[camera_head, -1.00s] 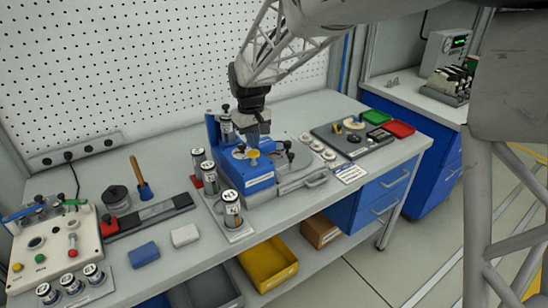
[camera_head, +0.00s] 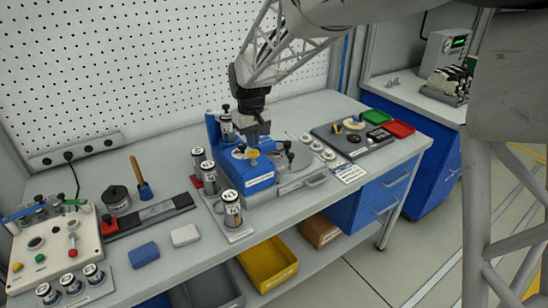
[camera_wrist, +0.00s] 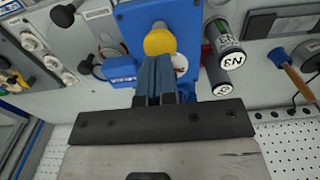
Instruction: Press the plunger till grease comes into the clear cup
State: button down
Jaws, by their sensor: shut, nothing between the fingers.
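A blue block-shaped fixture (camera_head: 247,178) stands on the bench, with a yellow round knob (camera_head: 253,153) on top that looks like the plunger head. The knob also shows in the wrist view (camera_wrist: 159,42), right at my fingertips. My gripper (camera_head: 256,142) is shut and empty, pointing down just above or at the knob; I cannot tell whether it touches. In the wrist view its blue-grey fingers (camera_wrist: 157,62) lie together. A whitish round part (camera_wrist: 180,64) sits beside the knob, partly hidden by the fingers. I cannot make out the clear cup or any grease.
Labelled canisters stand left of the fixture (camera_head: 209,178) and in front of it (camera_head: 232,208). A grey plate with a dark-knobbed lever (camera_head: 300,170) adjoins its right side. A control box (camera_head: 55,245) is at the left. A dark tray (camera_head: 352,135) lies to the right.

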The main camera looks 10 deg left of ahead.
aim_at(253, 152)
jog(key=shift+f, duration=2.25)
jog(key=shift+r, duration=3.85)
